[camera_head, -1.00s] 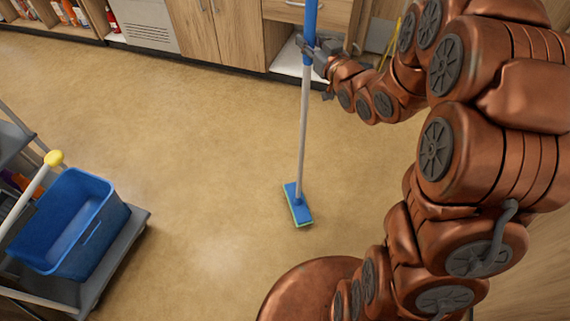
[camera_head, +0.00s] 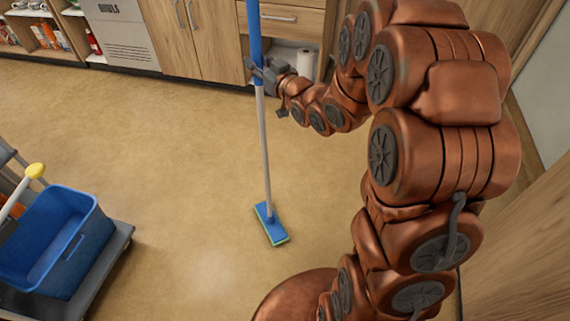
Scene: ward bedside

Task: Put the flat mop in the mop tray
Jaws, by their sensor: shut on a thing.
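The flat mop (camera_head: 264,150) stands nearly upright in the middle of the view, with a blue upper handle, a pale grey lower pole and a blue flat head (camera_head: 268,222) with a green edge. The head is at or close to the floor; I cannot tell if it touches. My gripper (camera_head: 262,76) is shut on the handle, near where the blue part meets the grey part. I cannot make out a mop tray for certain.
A cart (camera_head: 100,272) with a blue bucket (camera_head: 55,240) and a yellow-knobbed handle stands at the left. Wooden cabinets (camera_head: 195,40) line the back, with a shelf of bottles at the far left. The tan floor (camera_head: 170,140) between is clear.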

